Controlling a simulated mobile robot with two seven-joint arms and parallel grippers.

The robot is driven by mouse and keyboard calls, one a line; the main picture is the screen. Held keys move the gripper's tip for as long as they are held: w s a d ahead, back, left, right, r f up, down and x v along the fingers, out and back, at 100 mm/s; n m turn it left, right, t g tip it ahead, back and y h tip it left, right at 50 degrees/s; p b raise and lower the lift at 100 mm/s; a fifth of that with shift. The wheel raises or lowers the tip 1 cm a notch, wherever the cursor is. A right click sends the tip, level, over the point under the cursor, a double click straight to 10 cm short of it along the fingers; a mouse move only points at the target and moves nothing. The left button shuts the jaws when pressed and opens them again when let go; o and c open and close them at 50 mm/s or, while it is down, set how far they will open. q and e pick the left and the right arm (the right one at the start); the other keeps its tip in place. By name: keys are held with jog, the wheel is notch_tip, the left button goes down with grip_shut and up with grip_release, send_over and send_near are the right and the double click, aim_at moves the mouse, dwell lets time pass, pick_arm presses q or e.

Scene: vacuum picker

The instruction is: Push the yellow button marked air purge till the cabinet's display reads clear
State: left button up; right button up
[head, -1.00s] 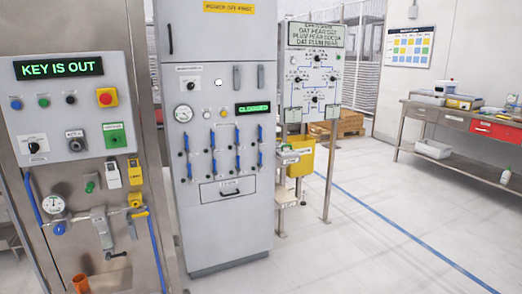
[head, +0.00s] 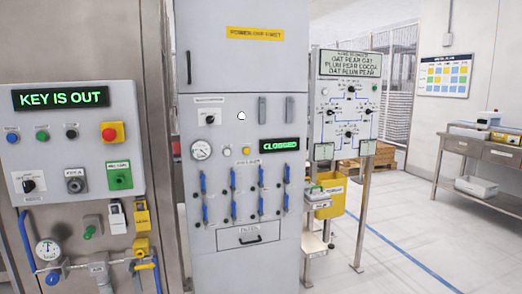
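The tall grey cabinet (head: 205,262) stands at the middle of the head view. Its display (head: 279,145) shows green letters that appear to read CLOGGED. A small yellow button (head: 246,151) sits left of the display; its label is too small to read. A paler round button (head: 227,152) is beside it, and a round gauge (head: 201,150) is further left. Neither of my grippers is in view, and nothing touches the yellow button.
A panel reading KEY IS OUT (head: 60,98) stands close on the left, with pipes below. A board on posts (head: 346,110) and a yellow bin (head: 330,205) are right of the cabinet. Floor (head: 400,265) is clear at right, before a bench (head: 480,152).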

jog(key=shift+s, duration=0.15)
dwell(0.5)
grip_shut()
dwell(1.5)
